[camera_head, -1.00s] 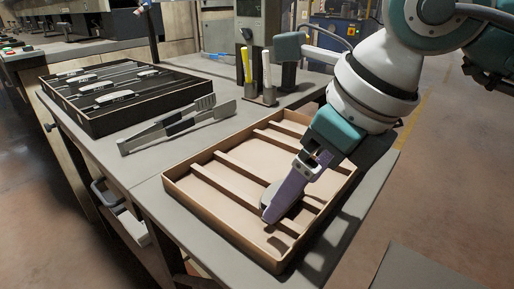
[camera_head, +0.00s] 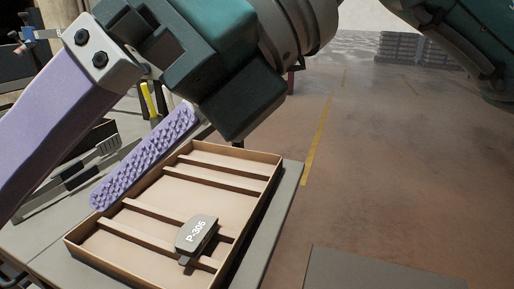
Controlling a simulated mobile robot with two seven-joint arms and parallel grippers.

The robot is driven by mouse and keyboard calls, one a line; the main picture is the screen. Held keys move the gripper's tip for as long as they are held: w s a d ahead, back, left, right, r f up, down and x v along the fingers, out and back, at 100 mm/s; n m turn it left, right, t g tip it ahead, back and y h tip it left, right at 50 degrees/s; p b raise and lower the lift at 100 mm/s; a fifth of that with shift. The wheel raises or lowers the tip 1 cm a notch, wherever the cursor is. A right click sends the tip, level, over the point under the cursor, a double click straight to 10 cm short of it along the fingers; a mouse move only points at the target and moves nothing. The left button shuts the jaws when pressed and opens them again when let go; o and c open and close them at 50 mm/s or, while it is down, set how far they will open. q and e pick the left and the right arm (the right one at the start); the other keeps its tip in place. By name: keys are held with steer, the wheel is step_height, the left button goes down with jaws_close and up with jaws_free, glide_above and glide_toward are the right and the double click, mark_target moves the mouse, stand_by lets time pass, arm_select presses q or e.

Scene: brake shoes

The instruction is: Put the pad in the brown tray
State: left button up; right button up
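The brown tray (camera_head: 257,152) is a shallow wooden tray with cross dividers, on the grey table top. The pad (camera_head: 197,235) is a grey piece labelled P-305. It lies in the near part of the tray, resting over the dividers and slightly askew. My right gripper (camera_head: 52,185) is large in the upper left, close to the camera and raised above the table. Its two purple fingers are wide apart, one showing a studded inner face, with nothing between them. It hides part of the table. My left gripper is not in view.
Metal tongs or a caliper-like tool (camera_head: 102,150) lies left of the tray, partly behind the fingers. A yellow marker (camera_head: 149,98) stands in a holder behind. A grey surface (camera_head: 375,270) is at the lower right. Open floor lies to the right.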

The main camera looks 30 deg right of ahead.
steer(key=s+a+r+m+t+y, duration=0.15)
steer(key=a+r+m+y, duration=0.3)
steer(key=r+y, duration=0.6)
step_height(320, 180, up, 6)
steer(key=w+d+m+t, duration=0.2)
steer(key=d+m+t, duration=0.1)
steer(key=m+t, duration=0.35)
steer(key=w+d+f+m+t+h, duration=0.1)
steer(key=w+d+m+t+h, duration=0.2)
steer(key=d+m+t+h, duration=0.45)
steer(key=w+d+f+m+t+h, duration=0.1)
steer(key=w+d+m+t+h, duration=0.3)
steer(key=m, duration=0.7)
steer(key=d+f+m+g+h, duration=0.3)
steer(key=d+f+m+h, duration=0.15)
steer(key=f, duration=0.35)
steer(key=d+f+m+g+h, duration=0.3)
steer(key=f+m+h, duration=0.25)
steer(key=f, duration=0.25)
steer(key=s+f+m+g+y, duration=0.1)
steer(key=s+f+m+g, duration=0.2)
steer(key=s+f+g, duration=0.9)
steer(key=s+a+f, duration=0.1)
steer(key=s+f, duration=0.4)
steer(key=s, duration=0.2)
steer(key=shift+s, duration=0.4)
